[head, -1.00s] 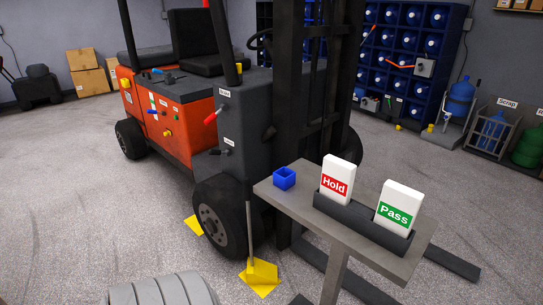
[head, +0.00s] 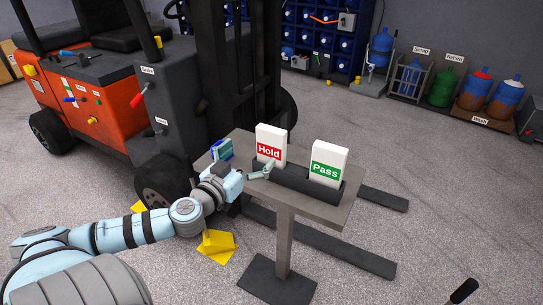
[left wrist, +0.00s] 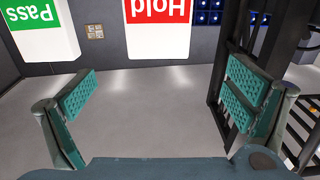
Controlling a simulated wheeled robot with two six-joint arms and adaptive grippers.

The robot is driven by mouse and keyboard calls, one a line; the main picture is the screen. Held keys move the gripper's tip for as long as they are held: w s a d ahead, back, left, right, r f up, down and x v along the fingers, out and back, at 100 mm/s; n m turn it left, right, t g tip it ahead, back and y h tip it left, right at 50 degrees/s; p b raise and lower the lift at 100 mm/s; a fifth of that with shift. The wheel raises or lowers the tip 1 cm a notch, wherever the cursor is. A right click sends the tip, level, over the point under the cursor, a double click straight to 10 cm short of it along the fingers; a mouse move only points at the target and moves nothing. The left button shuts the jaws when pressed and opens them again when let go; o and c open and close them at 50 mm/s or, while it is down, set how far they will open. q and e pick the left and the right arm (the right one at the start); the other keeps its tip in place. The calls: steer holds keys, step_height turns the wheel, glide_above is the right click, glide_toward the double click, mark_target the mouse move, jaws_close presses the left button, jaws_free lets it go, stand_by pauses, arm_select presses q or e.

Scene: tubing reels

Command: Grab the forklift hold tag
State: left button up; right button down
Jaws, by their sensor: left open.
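The Hold tag (head: 270,146) is a white upright block with a red label, standing in the left part of a dark holder (head: 298,182) on a grey stand. The Pass tag (head: 327,164), white with a green label, stands to its right. My left gripper (head: 243,160) is open and empty over the stand's left side, just left of the Hold tag. In the left wrist view the picture is inverted; the Hold tag (left wrist: 158,25) shows ahead, between the spread teal finger pads (left wrist: 163,98) but beyond them. The Pass tag (left wrist: 40,30) is at upper left. My right gripper does not show.
The stand's grey top (head: 333,205) is bare in front of the holder. A forklift (head: 165,115) stands close behind and left, its forks (head: 330,245) low by the stand. A yellow floor piece (head: 217,246) lies near the stand. Shelves and bins (head: 490,95) are far back.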

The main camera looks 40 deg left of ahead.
mark_target(269, 137)
arm_select(q)
steer(key=w, duration=0.3)
steer(key=w+a, duration=0.1)
steer(key=w, duration=0.3)
steer(key=w+p, duration=0.1)
steer(key=w, duration=0.2)
steer(key=shift+w+a, duration=0.15)
steer(key=shift+w, duration=0.2)
steer(key=shift+w+a+f, duration=0.1)
steer(key=shift+w+f, duration=0.05)
steer(key=shift+w, duration=0.05)
steer(key=shift+s, duration=0.1)
steer(key=c, duration=1.6)
